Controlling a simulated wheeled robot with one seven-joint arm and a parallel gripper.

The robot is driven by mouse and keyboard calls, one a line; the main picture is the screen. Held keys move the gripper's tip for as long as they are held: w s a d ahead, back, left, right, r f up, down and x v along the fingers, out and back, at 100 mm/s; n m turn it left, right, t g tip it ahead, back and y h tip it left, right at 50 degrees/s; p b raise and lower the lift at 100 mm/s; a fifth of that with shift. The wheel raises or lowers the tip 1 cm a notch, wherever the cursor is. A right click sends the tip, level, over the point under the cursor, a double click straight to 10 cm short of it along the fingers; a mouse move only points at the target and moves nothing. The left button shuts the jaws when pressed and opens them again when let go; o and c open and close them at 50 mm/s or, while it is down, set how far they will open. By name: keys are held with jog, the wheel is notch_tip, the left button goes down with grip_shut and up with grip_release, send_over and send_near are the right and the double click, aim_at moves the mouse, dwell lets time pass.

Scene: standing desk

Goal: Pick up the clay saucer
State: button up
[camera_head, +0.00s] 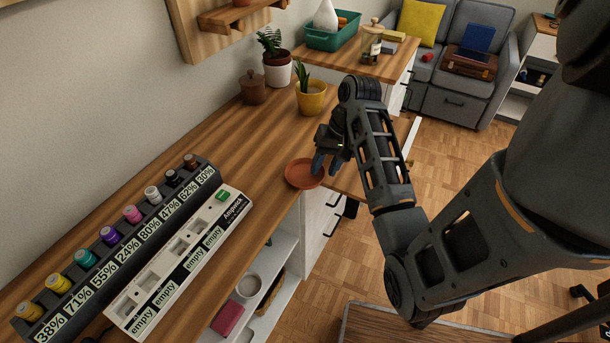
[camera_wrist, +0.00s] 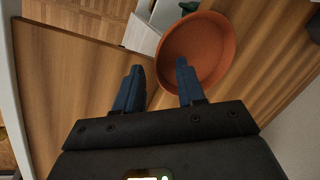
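The round terracotta clay saucer (camera_head: 300,175) lies on the wooden desk near its front edge. In the wrist view the saucer (camera_wrist: 210,50) fills the upper right of centre. My gripper (camera_head: 327,165) is over the saucer's right side in the head view. In the wrist view my gripper's blue fingers (camera_wrist: 160,66) are apart with nothing clamped. One fingertip overlaps the inside of the saucer and the other is outside it, with the near rim between them. Whether either finger touches the rim cannot be told.
A yellow pot (camera_head: 311,101) with a plant and a brown lidded jar (camera_head: 253,91) stand behind the saucer. A white rack (camera_head: 175,262) and a dark rack of coloured-capped bottles (camera_head: 118,246) lie to the left. Bare desk surrounds much of the saucer.

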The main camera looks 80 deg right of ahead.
grip_shut()
jog(key=shift+r, duration=0.15)
dwell(0.5)
